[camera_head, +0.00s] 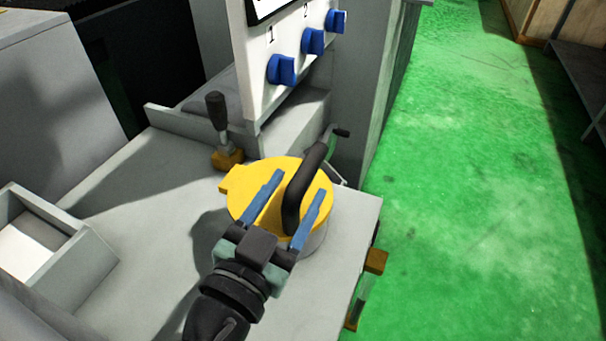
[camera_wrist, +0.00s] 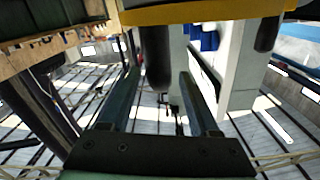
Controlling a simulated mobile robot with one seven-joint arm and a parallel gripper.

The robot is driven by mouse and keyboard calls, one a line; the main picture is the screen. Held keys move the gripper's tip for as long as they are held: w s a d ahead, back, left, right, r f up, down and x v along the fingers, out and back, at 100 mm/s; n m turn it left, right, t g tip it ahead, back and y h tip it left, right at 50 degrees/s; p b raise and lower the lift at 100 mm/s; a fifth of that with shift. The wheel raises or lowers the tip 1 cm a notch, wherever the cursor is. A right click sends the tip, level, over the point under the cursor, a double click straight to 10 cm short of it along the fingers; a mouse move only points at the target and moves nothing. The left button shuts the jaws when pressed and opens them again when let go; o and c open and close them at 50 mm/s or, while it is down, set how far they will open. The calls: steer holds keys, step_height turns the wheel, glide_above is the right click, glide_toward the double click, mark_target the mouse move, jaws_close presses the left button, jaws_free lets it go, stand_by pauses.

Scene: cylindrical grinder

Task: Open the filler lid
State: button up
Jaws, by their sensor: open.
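The filler lid (camera_head: 240,205) is a round yellow disc on the grey machine top, with a black arched handle (camera_head: 303,190) across it. It lies flat and looks shut. My gripper (camera_head: 295,188) is open, its two blue fingers above the lid, one on each side of the handle. In the wrist view the yellow lid edge (camera_wrist: 205,12) crosses the top, and the dark handle (camera_wrist: 156,55) hangs between the spread fingers (camera_wrist: 158,80). I cannot tell whether a finger touches the handle.
A black-knobbed lever (camera_head: 217,112) stands just behind the lid. A white panel with blue knobs (camera_head: 281,69) rises behind it. A small crank (camera_head: 340,132) is at the back right. A grey open box (camera_head: 85,265) is at left. Green floor (camera_head: 470,200) lies clear at right.

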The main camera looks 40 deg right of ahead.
mark_target(302, 178)
steer(key=shift+x, duration=1.8)
jaws_close()
steer(key=shift+a, duration=0.1)
